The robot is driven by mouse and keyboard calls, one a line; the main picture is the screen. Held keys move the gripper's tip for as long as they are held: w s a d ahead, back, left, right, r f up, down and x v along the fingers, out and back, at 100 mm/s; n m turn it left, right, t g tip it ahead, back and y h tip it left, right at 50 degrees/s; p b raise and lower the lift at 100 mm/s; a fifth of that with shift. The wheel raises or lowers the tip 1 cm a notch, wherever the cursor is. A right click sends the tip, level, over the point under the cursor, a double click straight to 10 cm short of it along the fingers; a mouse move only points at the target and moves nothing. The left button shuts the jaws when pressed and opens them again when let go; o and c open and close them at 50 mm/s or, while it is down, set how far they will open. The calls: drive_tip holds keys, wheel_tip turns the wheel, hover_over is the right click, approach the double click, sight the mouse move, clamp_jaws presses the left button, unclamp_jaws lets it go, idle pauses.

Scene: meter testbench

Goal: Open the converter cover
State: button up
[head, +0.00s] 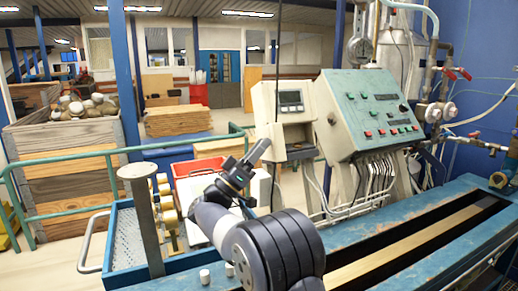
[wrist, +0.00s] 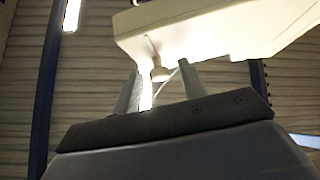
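The converter appears to be the cream box (head: 283,104) with a small display (head: 291,98), left of the green control panel in the head view. I cannot make out its cover as a separate part or tell whether it is open. My gripper (head: 262,147) points up toward the lower left of this box. In the wrist view, the cream underside (wrist: 215,28) of the box is above and beyond the fingers. My gripper (wrist: 160,85) shows its two fingers apart, with a small round fitting and a pale strip seen between them. I cannot tell whether they touch.
The green control panel (head: 370,112) with buttons stands just right of the box, with cables (head: 375,178) below. A blue bench (head: 440,228) runs along the front right. A grey post (head: 145,225) and blue tray (head: 122,242) are left of my arm.

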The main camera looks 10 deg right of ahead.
drive_tip(key=b+v, duration=0.2)
drive_tip(key=v, duration=0.9)
drive_tip(key=shift+d, duration=0.15)
drive_tip(key=shift+t, duration=0.5)
drive_tip(key=p+x, duration=0.1)
drive_tip(key=x, duration=0.4)
drive_tip(key=p+x, duration=0.1)
drive_tip(key=x, duration=0.5)
drive_tip(key=shift+s+d+f, duration=0.1)
drive_tip(key=shift+s+d, duration=0.05)
drive_tip(key=shift+d, duration=0.25)
drive_tip(key=shift+a, duration=0.15)
